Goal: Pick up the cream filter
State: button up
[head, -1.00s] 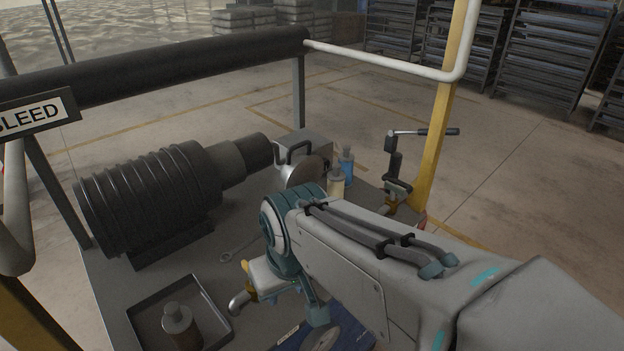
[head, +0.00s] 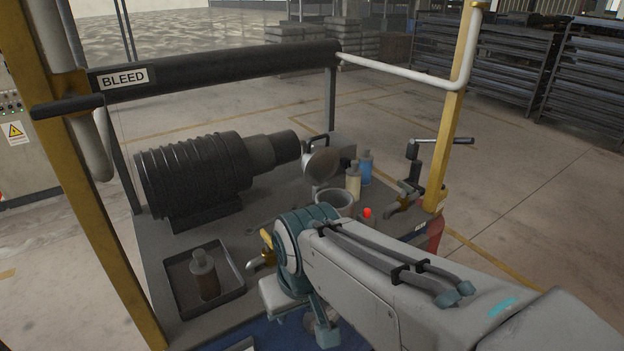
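A small cream bottle-shaped thing (head: 353,182) stands upright at the far right of the grey table, beside a similar blue one (head: 365,168). It is the only clearly cream thing in view; I cannot tell whether it is the cream filter. My arm comes in from the lower right. Its teal and white wrist is bent down over the front of the table, apart from the cream thing. My gripper's fingers do not show.
A large dark ribbed cylinder (head: 195,175) fills the table's left. A tray (head: 176,274) holds a brown bottle (head: 204,275). A grey round cup (head: 334,201) and a red-topped thing (head: 367,213) stand behind my arm. A dark padded bar (head: 220,72) and yellow posts (head: 452,130) frame the table.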

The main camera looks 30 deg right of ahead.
aim_at(353, 181)
jog(key=u, duration=2.9)
jog(key=k, duration=2.5)
jog(key=z, duration=1.85)
jog(key=i, duration=1)
jog(key=z, duration=0.05)
